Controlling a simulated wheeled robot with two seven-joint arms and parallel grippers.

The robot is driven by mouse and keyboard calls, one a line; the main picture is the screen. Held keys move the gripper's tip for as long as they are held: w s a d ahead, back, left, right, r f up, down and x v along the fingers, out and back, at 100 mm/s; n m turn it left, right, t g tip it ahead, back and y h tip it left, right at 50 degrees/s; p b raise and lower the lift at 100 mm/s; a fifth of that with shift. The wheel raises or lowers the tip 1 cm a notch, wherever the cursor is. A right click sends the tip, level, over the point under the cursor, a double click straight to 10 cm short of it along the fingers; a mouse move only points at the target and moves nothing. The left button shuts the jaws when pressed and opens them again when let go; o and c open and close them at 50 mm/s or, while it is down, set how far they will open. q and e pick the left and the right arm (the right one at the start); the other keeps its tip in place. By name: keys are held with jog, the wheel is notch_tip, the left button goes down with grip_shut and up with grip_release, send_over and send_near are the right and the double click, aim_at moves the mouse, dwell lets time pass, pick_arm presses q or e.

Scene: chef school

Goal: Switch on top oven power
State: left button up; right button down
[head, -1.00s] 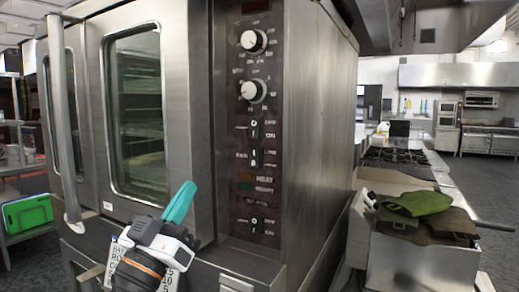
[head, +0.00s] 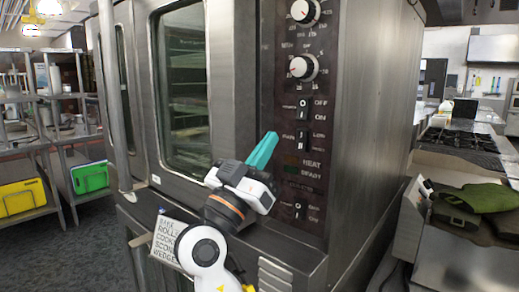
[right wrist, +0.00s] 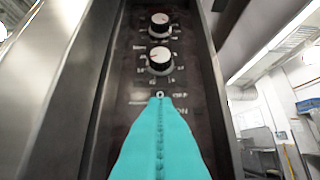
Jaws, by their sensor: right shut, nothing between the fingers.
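The steel oven (head: 230,110) stands in front of me, with a dark control panel (head: 285,65) on its right side. The power switch (head: 304,109), marked OFF above and ON below, sits under two white-faced knobs. Its position is too small to tell. My right gripper (head: 271,137) has its teal fingers together and empty, pointing up at the panel, just left of and below the switch. In the right wrist view the fingers (right wrist: 160,110) cover most of the switch; only its top with the "O" mark (right wrist: 160,95) shows. I cannot tell whether they touch. My left gripper is out of view.
Below the power switch are a fan switch (head: 302,138), indicator lights and another switch (head: 299,210). The oven door handle (head: 110,100) stands out at the left. Shelves (head: 45,150) stand at the left.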

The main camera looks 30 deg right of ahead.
aim_at(302, 110)
jog(key=w+d+r+p, duration=0.1)
jog(key=d, duration=0.1)
jog(key=d+r+p, duration=0.1)
jog(key=d, duration=0.1)
jog(key=w+d+r+p, duration=0.1)
jog(key=d, duration=0.1)
jog(key=shift+w+d, duration=0.15)
jog(key=shift+w, duration=0.15)
jog(key=shift+w+d+f, duration=0.2)
jog(key=shift+d, duration=0.35)
